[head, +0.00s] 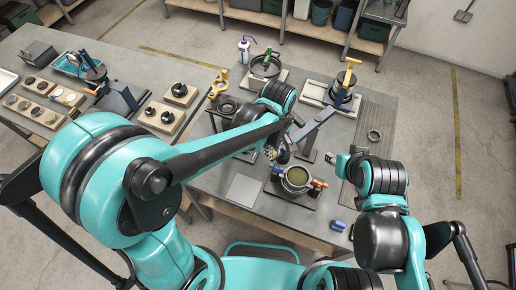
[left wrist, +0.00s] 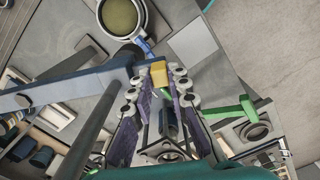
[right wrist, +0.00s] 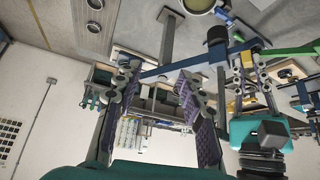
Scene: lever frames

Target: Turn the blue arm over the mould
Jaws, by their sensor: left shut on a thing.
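The blue arm (head: 318,122) slants from the back right toward the middle of the table in the head view. It crosses the left wrist view (left wrist: 65,92) and the right wrist view. The mould (head: 298,178) is a round cup with an olive surface, just in front of the arm's near end; its top shows uncovered. It also shows in the left wrist view (left wrist: 119,16). My left gripper (head: 274,155) is shut on a yellow block (left wrist: 158,72) at the blue arm's end. My right gripper (right wrist: 157,75) is open and empty, right of the mould.
A grey plate (head: 243,190) lies left of the mould. A small blue piece (head: 338,225) lies near the front edge. A yellow-handled stand (head: 346,85) and a green-handled pan (head: 265,66) stand at the back. A ring (head: 374,135) lies at the right.

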